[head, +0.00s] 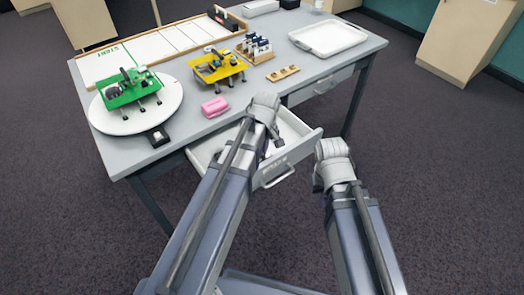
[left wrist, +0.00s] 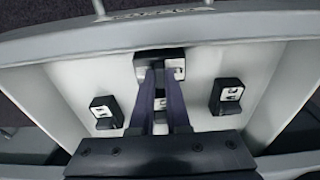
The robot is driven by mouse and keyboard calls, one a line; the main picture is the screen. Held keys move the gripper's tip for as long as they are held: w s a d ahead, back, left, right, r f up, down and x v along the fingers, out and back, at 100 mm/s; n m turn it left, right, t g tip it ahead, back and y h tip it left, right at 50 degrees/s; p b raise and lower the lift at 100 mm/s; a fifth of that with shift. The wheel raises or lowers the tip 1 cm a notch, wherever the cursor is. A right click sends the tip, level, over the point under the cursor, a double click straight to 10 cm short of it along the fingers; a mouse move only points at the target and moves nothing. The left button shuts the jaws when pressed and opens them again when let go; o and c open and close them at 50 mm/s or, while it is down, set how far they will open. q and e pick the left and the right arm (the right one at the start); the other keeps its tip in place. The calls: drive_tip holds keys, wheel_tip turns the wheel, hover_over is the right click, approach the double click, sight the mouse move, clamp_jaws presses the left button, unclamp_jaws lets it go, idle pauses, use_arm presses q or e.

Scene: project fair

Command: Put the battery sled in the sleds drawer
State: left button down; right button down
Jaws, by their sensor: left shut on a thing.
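The sleds drawer (head: 303,139) is pulled out from the front of the table. My left gripper (left wrist: 160,76) is down in the drawer and shut on a black battery sled with pale metal parts (left wrist: 141,66). The held sled is close to the drawer's front wall; I cannot tell whether it touches the floor. Two similar sleds lie in the drawer, one on the left (left wrist: 106,112) and one on the right (left wrist: 226,97). In the head view my left arm hides the held sled. My right gripper (head: 331,168) is right of the drawer, its fingers hidden.
On the table (head: 190,100) are a white turntable (head: 112,122) with a green rover, a yellow rover (head: 218,68), a pink block (head: 215,107) and a white tray (head: 328,38). A small black-and-white piece (head: 158,137) lies near the front edge. A second drawer (head: 322,86) looks closed.

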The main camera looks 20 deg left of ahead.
sight(264, 155)
use_arm(q)
drive_tip(key=c, duration=0.9)
unclamp_jaws()
drive_tip(key=shift+f, duration=0.1)
wheel_tip(264, 155, up, 12)
drive_tip(key=d+p, duration=0.1)
drive_tip(key=p, duration=1.1)
drive_tip(key=s+d+m+g, duration=0.1)
drive_tip(key=s+d+m, duration=0.8)
drive_tip(key=s+m, duration=0.5)
drive_tip(key=shift+s+d, duration=0.15)
drive_tip(key=shift+d, duration=0.1)
